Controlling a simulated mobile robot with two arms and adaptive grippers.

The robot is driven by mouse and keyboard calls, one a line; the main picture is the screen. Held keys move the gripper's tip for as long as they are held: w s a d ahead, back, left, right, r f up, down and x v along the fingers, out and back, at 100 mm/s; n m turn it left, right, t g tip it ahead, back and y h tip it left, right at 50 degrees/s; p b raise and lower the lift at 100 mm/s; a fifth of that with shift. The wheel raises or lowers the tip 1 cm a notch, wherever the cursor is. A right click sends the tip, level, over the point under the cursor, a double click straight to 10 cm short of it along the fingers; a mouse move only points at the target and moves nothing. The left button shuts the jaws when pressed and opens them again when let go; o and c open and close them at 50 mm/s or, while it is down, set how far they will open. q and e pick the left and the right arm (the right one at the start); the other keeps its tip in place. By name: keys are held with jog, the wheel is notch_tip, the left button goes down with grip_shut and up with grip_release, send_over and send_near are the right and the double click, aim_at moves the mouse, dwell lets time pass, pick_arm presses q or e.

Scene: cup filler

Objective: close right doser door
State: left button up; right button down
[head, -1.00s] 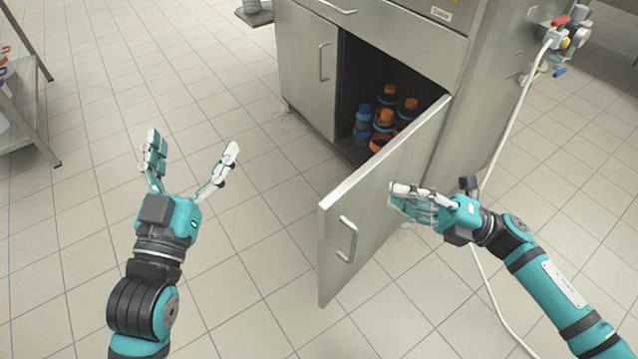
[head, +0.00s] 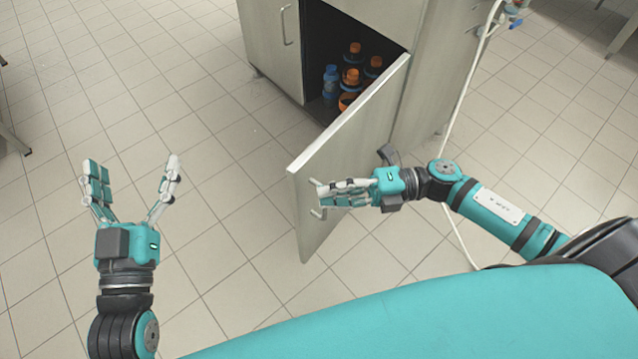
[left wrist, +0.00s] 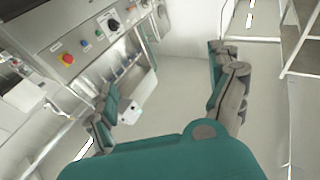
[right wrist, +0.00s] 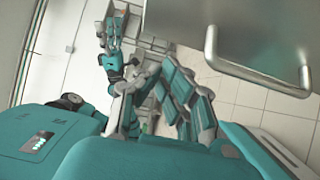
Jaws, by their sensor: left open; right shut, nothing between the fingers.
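The right doser door (head: 352,135) is a grey steel panel, swung open from the cabinet's right side, with a bar handle near its free edge. In the right wrist view the door (right wrist: 262,28) and its handle (right wrist: 258,72) fill the upper right. My right gripper (head: 322,192) is shut and empty, in front of the door's outer face and partly hiding the handle; I cannot tell whether it touches. My left gripper (head: 134,178) is open and empty over the floor, left of the door; its fingers also show in the left wrist view (left wrist: 168,95).
Several bottles with orange or blue caps (head: 352,78) stand inside the open cabinet (head: 318,45). The left cabinet door (head: 268,35) is shut. A white hose (head: 470,90) hangs at the cabinet's right side. The tiled floor on the left is clear.

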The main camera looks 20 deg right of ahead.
pick_arm(q)
jog(key=shift+s+d+r+t+h, duration=0.1)
jog(key=shift+s+r+t+h, duration=0.15)
jog(key=shift+r+t, duration=0.4)
jog(key=shift+s+r+t+h, duration=0.25)
jog(key=shift+r+t, duration=0.1)
jog(key=shift+r, duration=0.6)
pick_arm(e)
jog(key=shift+w+a, duration=0.4)
jog(key=shift+w, duration=0.25)
jog(key=shift+w+a, duration=0.35)
jog(key=shift+w, duration=0.3)
